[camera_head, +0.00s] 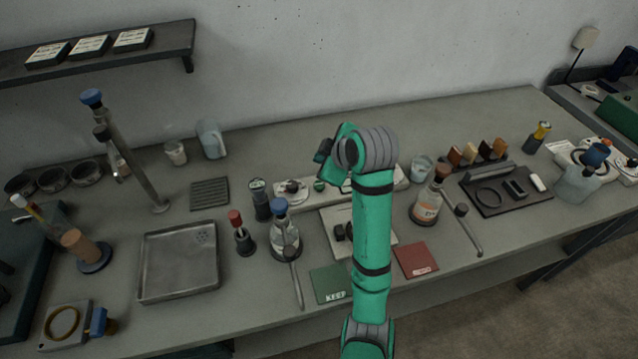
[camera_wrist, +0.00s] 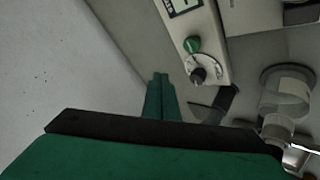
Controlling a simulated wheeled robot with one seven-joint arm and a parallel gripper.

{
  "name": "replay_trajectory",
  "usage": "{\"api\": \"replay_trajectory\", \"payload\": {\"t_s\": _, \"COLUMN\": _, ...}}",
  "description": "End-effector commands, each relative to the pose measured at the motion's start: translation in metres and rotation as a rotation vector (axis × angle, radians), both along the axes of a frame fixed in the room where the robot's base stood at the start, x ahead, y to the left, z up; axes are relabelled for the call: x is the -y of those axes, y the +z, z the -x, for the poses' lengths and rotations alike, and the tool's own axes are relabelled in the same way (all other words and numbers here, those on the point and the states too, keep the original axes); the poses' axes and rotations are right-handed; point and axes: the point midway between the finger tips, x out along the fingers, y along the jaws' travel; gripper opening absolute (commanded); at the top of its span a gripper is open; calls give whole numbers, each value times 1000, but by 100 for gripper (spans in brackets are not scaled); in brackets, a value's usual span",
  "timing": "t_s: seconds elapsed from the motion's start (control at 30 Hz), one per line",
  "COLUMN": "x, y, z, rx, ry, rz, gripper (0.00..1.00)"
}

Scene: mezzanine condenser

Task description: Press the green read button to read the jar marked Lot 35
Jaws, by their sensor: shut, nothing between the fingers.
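The green read button (camera_wrist: 192,45) sits on a pale instrument panel (camera_wrist: 209,38) in the wrist view, between a small display (camera_wrist: 182,5) and a dark-knobbed dial (camera_wrist: 198,73). In the head view the button (camera_head: 319,185) shows just left of my arm on the long pale instrument. My gripper (camera_head: 322,156) is shut and empty, above the back of this instrument. In the wrist view its green fingers (camera_wrist: 160,98) are left of the dial, apart from the button. A jar with orange contents (camera_head: 427,208) and a clear flask (camera_head: 285,239) stand on the bench; their lot numbers are unreadable.
My arm hides part of the instrument and a pale plate (camera_head: 385,242) in front of it. A green card (camera_head: 329,283) and a red card (camera_head: 416,260) lie near the front edge. A metal tray (camera_head: 179,262) is at left, a dark tray (camera_head: 510,199) at right.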

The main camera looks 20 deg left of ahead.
Motion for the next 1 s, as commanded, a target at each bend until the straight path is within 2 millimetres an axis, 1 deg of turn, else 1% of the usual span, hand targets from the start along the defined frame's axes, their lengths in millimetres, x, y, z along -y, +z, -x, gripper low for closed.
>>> {"api": "replay_trajectory", "payload": {"t_s": 0.03, "x": 0, "y": -8, "z": 0, "rx": -4, "ry": -1, "rz": -1, "gripper": 0}}
{"api": "replay_trajectory", "payload": {"t_s": 0.1, "x": 0, "y": -17, "z": 1, "rx": -4, "ry": 0, "rz": -1, "gripper": 0}}
{"api": "replay_trajectory", "payload": {"t_s": 0.3, "x": 0, "y": -41, "z": 0, "rx": -3, "ry": 0, "rz": -1, "gripper": 0}}
{"api": "replay_trajectory", "payload": {"t_s": 0.43, "x": 0, "y": -54, "z": 0, "rx": -4, "ry": 0, "rz": -1, "gripper": 0}}
{"api": "replay_trajectory", "payload": {"t_s": 0.7, "x": 0, "y": -65, "z": 0, "rx": -1, "ry": 1, "rz": 0, "gripper": 0}}
{"api": "replay_trajectory", "payload": {"t_s": 1.0, "x": 0, "y": -65, "z": 0, "rx": 0, "ry": 0, "rz": 0, "gripper": 0}}
